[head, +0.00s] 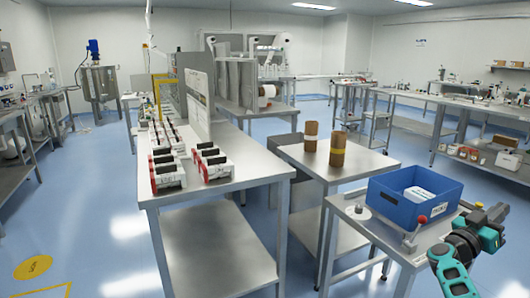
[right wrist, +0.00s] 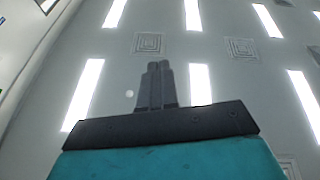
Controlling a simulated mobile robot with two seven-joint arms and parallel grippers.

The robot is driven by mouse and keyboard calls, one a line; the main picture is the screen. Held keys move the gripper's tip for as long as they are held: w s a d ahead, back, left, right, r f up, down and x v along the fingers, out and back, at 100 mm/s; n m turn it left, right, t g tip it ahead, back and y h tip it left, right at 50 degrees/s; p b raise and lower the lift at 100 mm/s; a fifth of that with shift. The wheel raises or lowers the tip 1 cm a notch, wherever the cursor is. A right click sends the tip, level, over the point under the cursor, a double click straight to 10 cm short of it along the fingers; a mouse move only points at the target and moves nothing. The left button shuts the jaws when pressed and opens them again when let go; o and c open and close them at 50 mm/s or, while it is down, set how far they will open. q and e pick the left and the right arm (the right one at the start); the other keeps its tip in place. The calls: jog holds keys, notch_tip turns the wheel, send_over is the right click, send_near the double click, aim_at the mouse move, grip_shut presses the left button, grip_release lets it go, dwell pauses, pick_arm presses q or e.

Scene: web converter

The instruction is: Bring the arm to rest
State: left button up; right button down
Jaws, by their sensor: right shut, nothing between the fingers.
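My right arm, teal and black, comes in at the lower right of the head view. Its gripper (head: 497,212) is raised beside the right end of the small steel table (head: 345,210), near the blue bin but apart from it. In the right wrist view the two dark fingers (right wrist: 157,68) are together with nothing between them. They point up toward the ceiling (right wrist: 225,75) and its bright lamps. My left gripper is not in view.
The blue bin (head: 395,202), holding a white item, stands on the small table left of my right gripper. Two brown cylinders (head: 338,150) stand on a steel table behind. A long bench (head: 230,185) carries several red-and-white units. Blue floor (head: 500,255) is open at the lower right.

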jog(key=s+d+r+g+h, duration=0.1)
jog(key=s+d+r+h, duration=0.1)
jog(key=s+d+r, duration=0.35)
jog(key=s+d+r+g+h, duration=0.1)
jog(key=s+d+r+h, duration=0.15)
jog(key=d+r, duration=0.45)
jog(key=w+a+f+n+t+y, duration=0.5)
jog(key=a+f+n+t+y, duration=0.55)
jog(key=n+t+y, duration=0.45)
jog(key=s+a+f+n+g+y, duration=0.15)
jog(key=a+f+n+y, duration=0.35)
jog(key=a+f+y, duration=0.65)
jog(key=s+a+f+g+y, duration=0.1)
jog(key=s+a+f+g, duration=0.4)
jog(key=s+a+f, duration=0.5)
jog(key=s+a+f+g, duration=0.4)
jog(key=s+a+f, duration=0.5)
jog(key=s, duration=0.4)
jog(key=a+m, duration=0.5)
jog(key=a, duration=0.5)
jog(key=shift+w+r, duration=0.2)
jog(key=shift+w, duration=0.2)
jog(key=shift+a+t, duration=0.1)
jog(key=shift+t, duration=0.15)
